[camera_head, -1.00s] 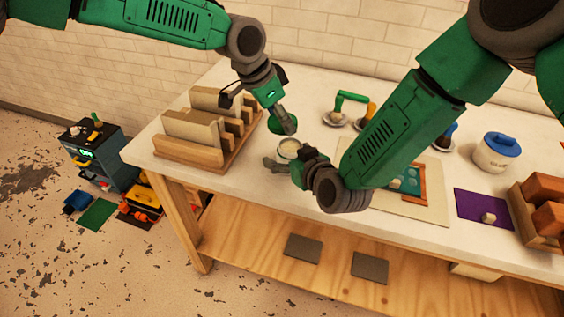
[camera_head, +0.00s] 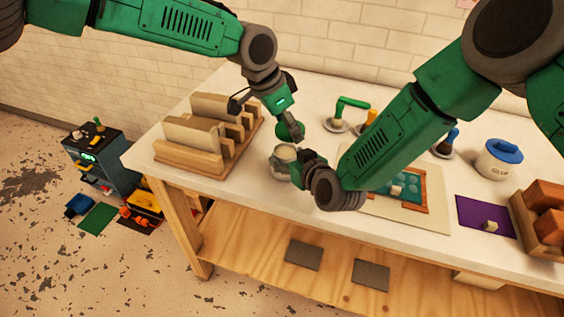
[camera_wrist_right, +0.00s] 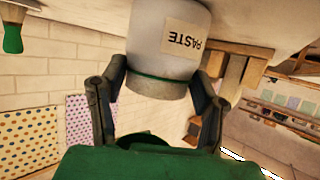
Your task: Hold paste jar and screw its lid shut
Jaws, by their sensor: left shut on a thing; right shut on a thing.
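The paste jar (camera_head: 284,152) is a pale, round jar on the white table. My right gripper (camera_head: 282,166) is shut on it from the front right. In the right wrist view the jar (camera_wrist_right: 168,45) appears upside down with its PASTE label, a finger of my right gripper (camera_wrist_right: 158,95) on each side. The green lid (camera_head: 290,132) is a disc just above and behind the jar in the head view, under my left gripper (camera_head: 290,122), which is shut on it. The lid looks apart from the jar; the gap's exact size is unclear.
A wooden rack (camera_head: 205,135) with upright boards stands close left. A green-handled tool (camera_head: 350,105) stands behind. A tray with a teal panel (camera_head: 405,188), a purple mat (camera_head: 485,216), a glue pot (camera_head: 498,158) and a brick crate (camera_head: 540,218) lie to the right.

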